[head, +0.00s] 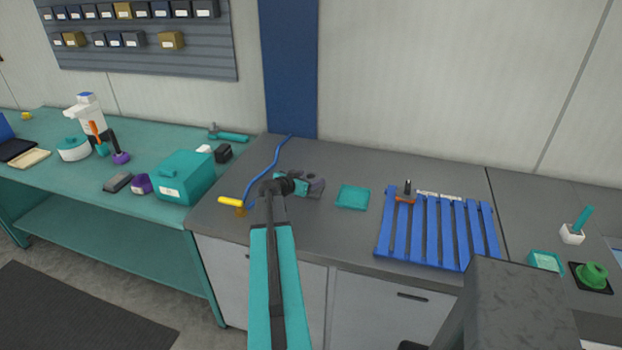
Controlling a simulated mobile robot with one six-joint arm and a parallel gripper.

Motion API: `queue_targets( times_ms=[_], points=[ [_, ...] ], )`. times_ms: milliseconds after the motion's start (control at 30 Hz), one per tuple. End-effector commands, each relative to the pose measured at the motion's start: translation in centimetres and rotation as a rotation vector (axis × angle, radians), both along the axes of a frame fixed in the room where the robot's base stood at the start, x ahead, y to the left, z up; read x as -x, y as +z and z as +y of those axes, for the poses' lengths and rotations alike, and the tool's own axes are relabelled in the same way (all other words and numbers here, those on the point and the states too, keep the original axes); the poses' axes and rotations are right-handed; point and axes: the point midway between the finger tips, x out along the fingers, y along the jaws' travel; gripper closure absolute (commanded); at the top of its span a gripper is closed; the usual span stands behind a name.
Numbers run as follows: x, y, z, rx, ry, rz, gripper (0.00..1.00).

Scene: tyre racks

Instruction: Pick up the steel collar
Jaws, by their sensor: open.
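My gripper (301,187) is at the end of my teal and dark arm, over the left part of the grey worktop. It is open, but its fingers are small and partly hidden by my wrist. A grey metal-looking piece (316,186) sits on the worktop right at the gripper, partly covered by it. It may be the steel collar, but it is too small to be certain. I cannot tell whether the fingers touch it or stand around it.
A teal square tray (352,197) and a blue slatted rack (436,230) with a small dark-and-brown tool (405,193) lie to the right. A blue cable (262,176) and yellow-handled item (230,201) lie left. A teal box (184,178) stands on the left bench.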

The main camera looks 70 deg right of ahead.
Motion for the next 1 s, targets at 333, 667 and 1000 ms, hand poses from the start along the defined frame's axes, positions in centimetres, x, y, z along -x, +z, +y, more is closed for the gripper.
queue_targets(
  times_ms=[333, 667, 1000],
  points=[
    [0.3, -0.8, -1.7, -0.001, 0.000, 0.000, 0.34],
    [0.3, -0.8, -1.7, 0.000, 0.001, 0.000, 0.34],
    [0.3, -0.8, -1.7, -0.001, 0.001, -0.001, 0.60]
  ],
)
